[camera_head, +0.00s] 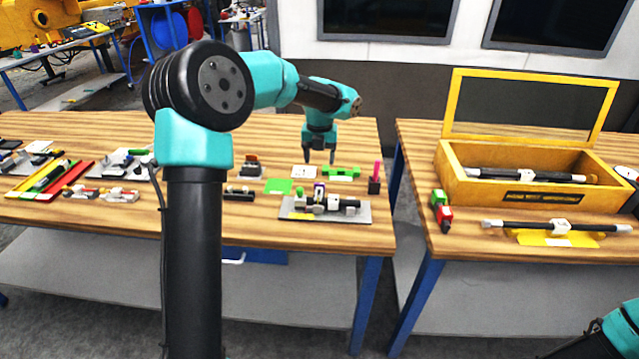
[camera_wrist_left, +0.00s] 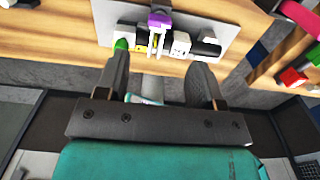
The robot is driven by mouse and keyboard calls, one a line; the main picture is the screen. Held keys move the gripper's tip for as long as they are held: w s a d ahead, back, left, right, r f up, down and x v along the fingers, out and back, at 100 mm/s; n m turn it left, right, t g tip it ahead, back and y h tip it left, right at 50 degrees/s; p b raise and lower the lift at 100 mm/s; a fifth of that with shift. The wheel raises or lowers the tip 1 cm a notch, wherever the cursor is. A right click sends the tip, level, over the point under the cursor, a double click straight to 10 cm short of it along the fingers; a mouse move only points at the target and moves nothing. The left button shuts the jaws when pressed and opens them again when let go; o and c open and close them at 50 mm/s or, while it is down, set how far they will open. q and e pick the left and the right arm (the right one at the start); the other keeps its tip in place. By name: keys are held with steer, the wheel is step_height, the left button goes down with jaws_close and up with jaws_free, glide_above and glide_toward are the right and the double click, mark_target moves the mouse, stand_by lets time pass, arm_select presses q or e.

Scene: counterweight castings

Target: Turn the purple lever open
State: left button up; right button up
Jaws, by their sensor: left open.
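The purple lever (camera_head: 319,190) stands upright on a fixture with black and white parts, mounted on a grey plate (camera_head: 296,209) near the front right of the left table. In the left wrist view the purple lever (camera_wrist_left: 159,19) shows at the top, above white and black blocks. My left gripper (camera_head: 320,160) points down, open and empty, over the table and apart from the lever. In the left wrist view the two fingers of the left gripper (camera_wrist_left: 160,65) are spread wide with nothing between them touching. My right gripper is out of view.
A green bracket (camera_head: 341,173), a green card (camera_head: 278,186) and a pink-handled black block (camera_head: 375,180) lie close to the plate. On the right table stand an open yellow box (camera_head: 470,192) and a rod on a yellow stand (camera_head: 560,240). A gap separates the two tables.

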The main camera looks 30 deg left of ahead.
mark_target(320, 184)
arm_select(q)
step_height(320, 184, down, 10)
steer(key=shift+r, duration=0.15)
steer(key=shift+c, duration=0.3)
steer(key=c, duration=0.9)
